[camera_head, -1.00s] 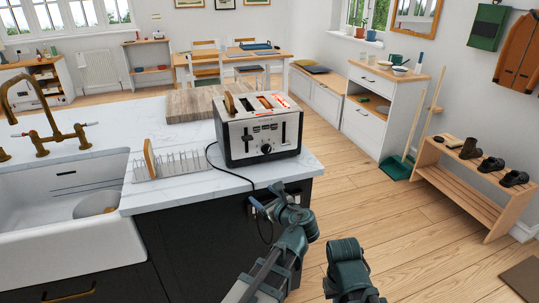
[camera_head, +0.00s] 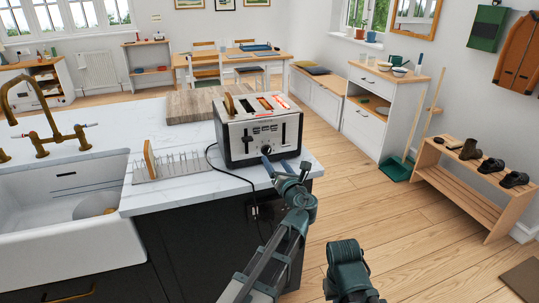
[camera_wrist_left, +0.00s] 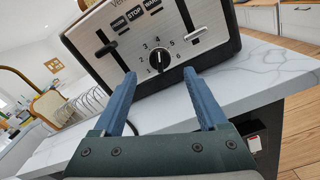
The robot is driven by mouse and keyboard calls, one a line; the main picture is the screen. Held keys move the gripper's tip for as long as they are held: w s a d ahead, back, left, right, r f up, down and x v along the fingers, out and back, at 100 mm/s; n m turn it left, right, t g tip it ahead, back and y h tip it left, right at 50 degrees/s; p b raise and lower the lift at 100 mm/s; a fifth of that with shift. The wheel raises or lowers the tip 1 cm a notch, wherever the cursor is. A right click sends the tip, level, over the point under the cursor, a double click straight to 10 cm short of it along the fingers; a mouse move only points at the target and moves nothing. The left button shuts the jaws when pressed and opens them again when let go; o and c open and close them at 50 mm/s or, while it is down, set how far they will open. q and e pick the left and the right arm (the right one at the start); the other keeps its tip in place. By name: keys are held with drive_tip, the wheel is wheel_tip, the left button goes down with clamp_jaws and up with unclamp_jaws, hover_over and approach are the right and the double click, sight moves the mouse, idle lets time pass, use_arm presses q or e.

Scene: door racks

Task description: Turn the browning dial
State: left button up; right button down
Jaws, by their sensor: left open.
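The browning dial is a small black knob (camera_head: 265,149) low on the front of the silver and black toaster (camera_head: 236,131). In the left wrist view the dial (camera_wrist_left: 160,59) has numbers around it and sits below the STOP button row, between two lever slots. My left gripper (camera_head: 286,163) is in front of the toaster's lower front. In the left wrist view its two blue fingers (camera_wrist_left: 159,74) are apart, one on each side of the dial and slightly below it, with nothing between them. Contact with the dial does not show. Only part of my right arm shows, at the bottom.
The toaster stands near the corner of the white marble counter (camera_head: 185,186). Bread stands in one of its slots. A wire rack (camera_head: 172,166) and a wooden board (camera_head: 193,105) are close by. A black cord (camera_head: 232,173) hangs over the counter edge.

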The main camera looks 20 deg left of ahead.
sight(268, 152)
use_arm(q)
drive_tip(key=shift+x, duration=3.15)
drive_tip(key=shift+c, duration=0.2)
clamp_jaws()
